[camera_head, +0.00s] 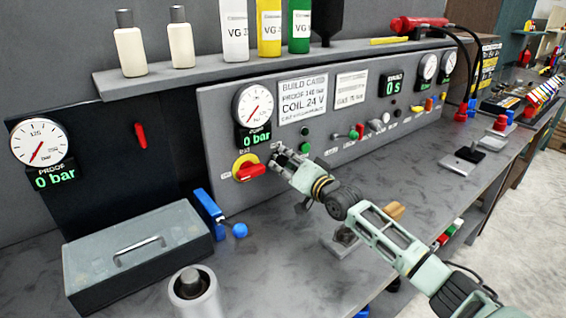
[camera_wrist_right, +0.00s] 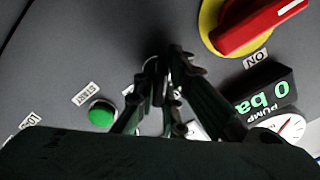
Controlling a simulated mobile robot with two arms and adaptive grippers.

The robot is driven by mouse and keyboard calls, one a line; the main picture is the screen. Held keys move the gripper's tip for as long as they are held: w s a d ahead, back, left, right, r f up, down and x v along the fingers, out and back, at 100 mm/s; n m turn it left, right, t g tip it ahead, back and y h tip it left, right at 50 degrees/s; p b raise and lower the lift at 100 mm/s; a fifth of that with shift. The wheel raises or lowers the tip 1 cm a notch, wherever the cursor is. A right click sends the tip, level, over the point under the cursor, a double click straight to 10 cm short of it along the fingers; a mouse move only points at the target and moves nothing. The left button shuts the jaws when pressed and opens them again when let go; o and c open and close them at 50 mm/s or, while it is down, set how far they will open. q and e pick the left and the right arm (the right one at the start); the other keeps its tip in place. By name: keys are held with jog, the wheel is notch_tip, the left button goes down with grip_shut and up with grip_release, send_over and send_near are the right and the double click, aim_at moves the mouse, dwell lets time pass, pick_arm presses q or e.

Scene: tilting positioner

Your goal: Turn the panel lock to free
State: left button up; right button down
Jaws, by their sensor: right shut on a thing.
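The grey control panel (camera_head: 330,130) stands at the back of the bench. My right gripper (camera_head: 279,157) reaches its face just right of the red and yellow rotary switch (camera_head: 249,167). In the right wrist view, my gripper's fingers (camera_wrist_right: 165,90) are closed together on a small part at the panel face. The part sits where the panel lock would be, mostly hidden by the fingers, so its turned position cannot be read. The rotary switch (camera_wrist_right: 255,25) and a green button (camera_wrist_right: 102,114) flank the fingers. My left gripper is not in view.
The gauge (camera_head: 254,105) above reads 0 bar. A grey box with a handle (camera_head: 135,250), a blue block (camera_head: 208,213) and a metal cylinder (camera_head: 193,288) stand on the bench at left. Bottles line the shelf (camera_head: 205,72) above. Several small knobs sit right on the panel.

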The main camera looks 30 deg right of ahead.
jog(key=n, duration=0.4)
jog(key=shift+n+p, duration=0.3)
jog(key=shift+f+n+p, duration=0.1)
jog(key=shift+n+p, duration=0.2)
jog(key=shift+n, duration=1.7)
jog(key=c, duration=1.8)
grip_release()
jog(key=shift+s, duration=0.1)
jog(key=s, duration=0.8)
jog(key=s+d, duration=0.1)
jog(key=s, duration=0.2)
jog(key=shift+s, duration=0.4)
